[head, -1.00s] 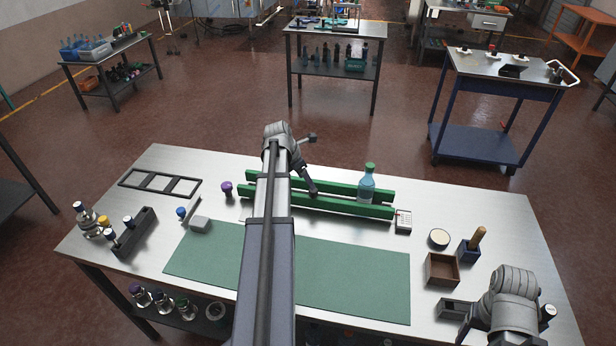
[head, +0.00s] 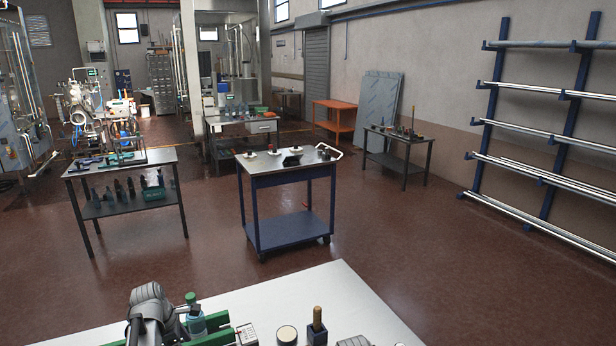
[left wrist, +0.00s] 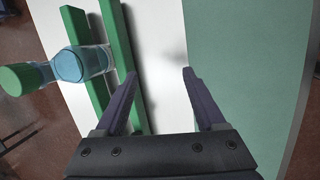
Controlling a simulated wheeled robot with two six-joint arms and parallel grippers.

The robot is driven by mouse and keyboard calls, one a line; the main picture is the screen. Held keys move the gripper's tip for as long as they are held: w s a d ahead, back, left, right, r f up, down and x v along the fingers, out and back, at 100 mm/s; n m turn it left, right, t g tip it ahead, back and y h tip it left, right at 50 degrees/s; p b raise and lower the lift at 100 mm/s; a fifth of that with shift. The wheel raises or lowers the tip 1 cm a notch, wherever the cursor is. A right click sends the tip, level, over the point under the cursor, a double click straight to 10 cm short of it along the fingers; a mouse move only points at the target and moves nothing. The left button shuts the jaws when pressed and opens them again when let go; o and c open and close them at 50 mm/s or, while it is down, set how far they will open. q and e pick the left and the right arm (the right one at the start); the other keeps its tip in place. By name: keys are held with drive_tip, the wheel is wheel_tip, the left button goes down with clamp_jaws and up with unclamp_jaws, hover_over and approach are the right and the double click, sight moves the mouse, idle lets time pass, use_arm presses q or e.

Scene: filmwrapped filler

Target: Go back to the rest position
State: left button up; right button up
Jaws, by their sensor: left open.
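A light blue bottle (head: 195,322) with a green cap stands upright at the green rails (head: 222,336), near the bottom of the head view. The bottle (left wrist: 82,64) and two green rails (left wrist: 117,45) also show at the left of the left wrist view. My left gripper (left wrist: 158,88) is open, with nothing between its fingers, to the right of the rails and over the bare tabletop beside the green mat (left wrist: 245,60). My left arm's grey joint shows beside the bottle in the head view; its fingers are hidden there. Only the top of my right arm shows at the bottom edge.
The metal worktable (head: 290,285) holds a small white keypad (head: 246,334), a round pot (head: 287,334) and a dark block with a wooden peg (head: 317,330). Beyond are a blue cart (head: 287,232), a shelf table (head: 126,172) and wall-mounted pipe racks (head: 548,120). Open floor lies between.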

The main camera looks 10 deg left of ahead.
use_arm(q)
drive_tip(key=s+d+f+m+g+y+b, duration=0.1)
drive_tip(key=s+d+m, duration=0.3)
drive_tip(key=d+m, duration=0.5)
drive_tip(key=s+d+f+m+g+y, duration=0.1)
drive_tip(key=s+d+m, duration=0.4)
drive_tip(key=d+m, duration=0.4)
drive_tip(key=s+d+f+m+b, duration=0.1)
drive_tip(key=s+d+m, duration=0.4)
drive_tip(key=d+m, duration=0.4)
drive_tip(key=d, duration=0.6)
drive_tip(key=shift+s+d+f+g+y+b, duration=0.25)
drive_tip(key=shift+d+f+g+y+b, duration=0.05)
drive_tip(key=shift+g+y, duration=0.1)
